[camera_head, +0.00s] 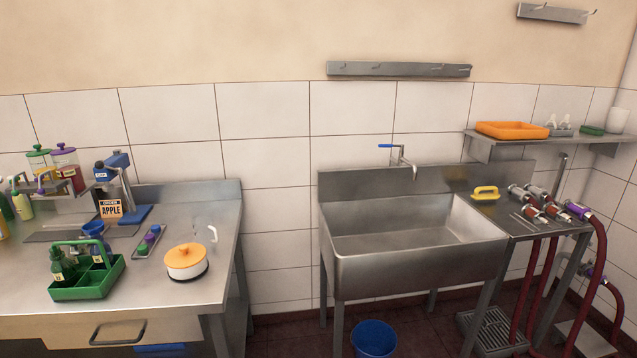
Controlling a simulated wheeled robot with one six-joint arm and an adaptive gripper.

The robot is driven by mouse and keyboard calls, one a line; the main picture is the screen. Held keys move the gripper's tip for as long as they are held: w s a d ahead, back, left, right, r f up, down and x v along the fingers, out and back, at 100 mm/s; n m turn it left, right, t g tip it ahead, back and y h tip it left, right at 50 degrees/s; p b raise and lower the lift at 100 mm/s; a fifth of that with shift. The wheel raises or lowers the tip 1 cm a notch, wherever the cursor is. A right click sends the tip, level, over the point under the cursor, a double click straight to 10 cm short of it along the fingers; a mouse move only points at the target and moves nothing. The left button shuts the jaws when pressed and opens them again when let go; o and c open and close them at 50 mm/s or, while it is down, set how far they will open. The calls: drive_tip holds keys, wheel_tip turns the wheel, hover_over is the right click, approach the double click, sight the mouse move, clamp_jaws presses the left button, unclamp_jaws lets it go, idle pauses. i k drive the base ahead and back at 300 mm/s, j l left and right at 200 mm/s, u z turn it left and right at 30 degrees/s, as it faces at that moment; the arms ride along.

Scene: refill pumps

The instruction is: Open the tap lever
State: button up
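The tap (408,162) stands at the back of the steel sink (410,262), with its spout bent down over the basin. Its lever, with a blue grip (386,146), sticks out to the left from the top of the tap and looks about level. No water is visible at the spout. My gripper is not in view, and nothing covers the lever.
The steel counter (215,225) at left holds a green bottle carrier (85,282) and an orange-lidded white pot (187,262). Right of the sink are a yellow-handled brush (485,192) and red hoses (599,250). A blue bucket (374,338) stands below the sink.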

sight(401, 146)
drive_tip(key=i+z, duration=0.1)
drive_tip(key=i, duration=0.35)
drive_tip(key=i+j+z, duration=0.15)
drive_tip(key=i, duration=0.3)
drive_tip(key=i+j+z, duration=0.1)
drive_tip(key=i, duration=0.35)
